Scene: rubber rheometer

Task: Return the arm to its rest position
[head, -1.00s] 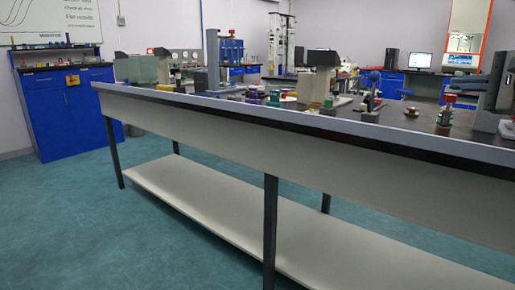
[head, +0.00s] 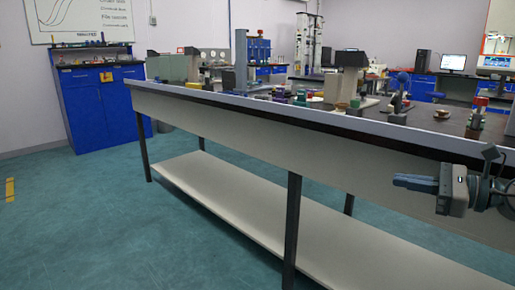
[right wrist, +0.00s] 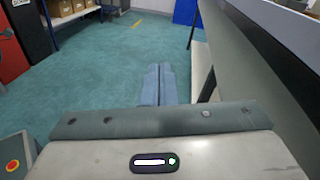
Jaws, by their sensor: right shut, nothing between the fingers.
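My right gripper (head: 415,183) shows at the right of the head view, in front of the long bench's side panel and below its top edge. Its two fingers lie together, pointing left, with nothing between them. In the right wrist view the closed fingers (right wrist: 158,84) point ahead over bare teal floor, to the left of the bench side (right wrist: 262,75). My left gripper is in neither view.
The long bench (head: 240,128) carries several instruments and small parts along its top and has a low shelf (head: 230,205). A blue cabinet (head: 103,110) stands at the back left. Open floor (head: 90,220) lies left of the bench. Shelving with boxes (right wrist: 70,12) stands at the upper left of the wrist view.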

